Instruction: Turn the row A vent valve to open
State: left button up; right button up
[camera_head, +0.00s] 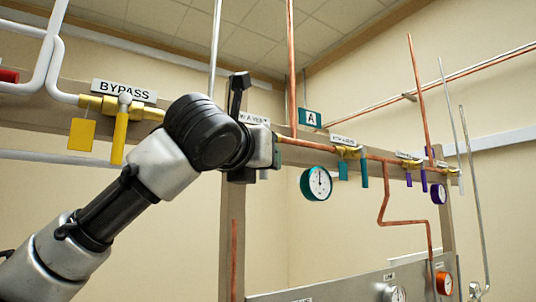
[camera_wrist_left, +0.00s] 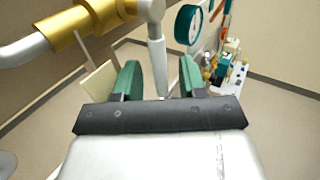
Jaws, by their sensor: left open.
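The row A vent valve shows in the left wrist view as a brass body (camera_wrist_left: 78,30) with a pale grey lever (camera_wrist_left: 158,62) hanging down and a cream tag (camera_wrist_left: 100,82) beside it. In the head view my arm hides this valve; only part of its label (camera_head: 254,119) shows. My left gripper (camera_head: 268,152) is at the valve, below the label. In the wrist view its green-padded fingers (camera_wrist_left: 159,80) are open, one on each side of the lever. I see gaps between pads and lever. My right gripper is not in view.
The bypass valve with a yellow handle (camera_head: 119,137) and yellow tag (camera_head: 81,134) is at left. A teal gauge (camera_head: 316,183), a teal-handled valve (camera_head: 364,168) and purple handles (camera_head: 424,181) sit to the right. Copper pipes (camera_head: 384,205) run around them.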

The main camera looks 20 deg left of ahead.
pick_arm(q)
jog(key=w, duration=0.3)
jog(key=shift+w+d+p, duration=0.15)
jog(key=shift+p, duration=0.25)
grip_shut()
